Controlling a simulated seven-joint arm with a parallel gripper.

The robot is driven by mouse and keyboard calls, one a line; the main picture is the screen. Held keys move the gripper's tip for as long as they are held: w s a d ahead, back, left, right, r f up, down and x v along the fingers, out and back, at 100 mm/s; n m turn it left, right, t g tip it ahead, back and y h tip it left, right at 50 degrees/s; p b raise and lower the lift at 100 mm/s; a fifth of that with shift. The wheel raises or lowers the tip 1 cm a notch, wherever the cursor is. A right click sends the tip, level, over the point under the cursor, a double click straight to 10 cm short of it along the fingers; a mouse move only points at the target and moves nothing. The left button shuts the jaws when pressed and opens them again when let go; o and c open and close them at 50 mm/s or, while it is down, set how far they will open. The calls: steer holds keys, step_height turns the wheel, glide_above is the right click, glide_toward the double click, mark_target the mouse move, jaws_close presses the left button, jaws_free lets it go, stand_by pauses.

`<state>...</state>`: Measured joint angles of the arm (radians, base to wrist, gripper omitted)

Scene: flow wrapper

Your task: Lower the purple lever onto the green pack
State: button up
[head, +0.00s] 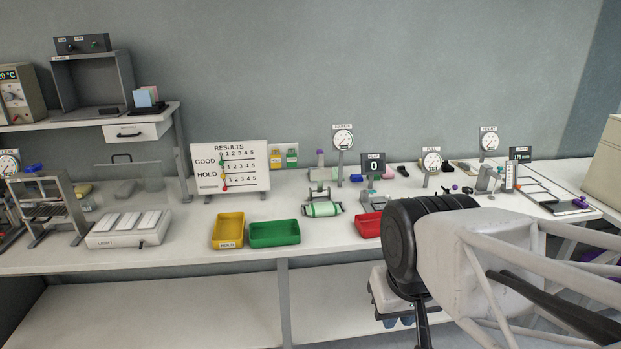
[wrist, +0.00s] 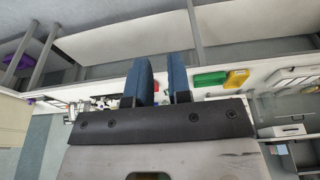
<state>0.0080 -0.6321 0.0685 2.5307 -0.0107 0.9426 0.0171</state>
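The green pack (head: 322,209) lies on the white bench in the head view, green with pale parts, below a small grey fixture (head: 319,190). Behind it stands a pale upright post with a purple top (head: 320,152), which looks like the purple lever, raised. My gripper (wrist: 162,64) shows in the wrist view as two blue fingers with a clear gap between them and nothing visible held. It is apart from the pack and lever.
A green tray (head: 274,233) and a yellow tray (head: 228,230) stand left of the pack. A red tray (head: 368,225) is to its right, partly hidden by my arm. Dial gauges (head: 343,140) and a counter display (head: 373,165) stand behind. A results board (head: 230,167) is at the left.

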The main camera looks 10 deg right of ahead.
steer(key=o, duration=0.5)
steer(key=shift+w+r, duration=0.4)
steer(key=shift+w, duration=0.1)
steer(key=shift+c, duration=0.2)
steer(key=shift+o, duration=1)
steer(key=w+r, duration=0.5)
steer(key=w, duration=0.5)
steer(key=w+r, duration=0.5)
steer(key=w, duration=0.4)
steer(key=shift+w+d+n, duration=0.25)
steer(key=shift+w+n, duration=0.05)
steer(key=shift+w, duration=0.05)
steer(key=w+r+g+h, duration=0.1)
steer(key=w+r, duration=0.1)
steer(key=w, duration=0.8)
steer(key=w+r, duration=0.2)
steer(key=w, duration=0.9)
steer(key=n+g+h, duration=0.1)
steer(key=n, duration=0.1)
glide_above(319, 150)
steer(key=a, duration=0.1)
step_height(319, 150, down, 14)
steer(key=shift+w+a, duration=0.1)
steer(key=shift+a, duration=0.1)
steer(key=shift+f, duration=0.15)
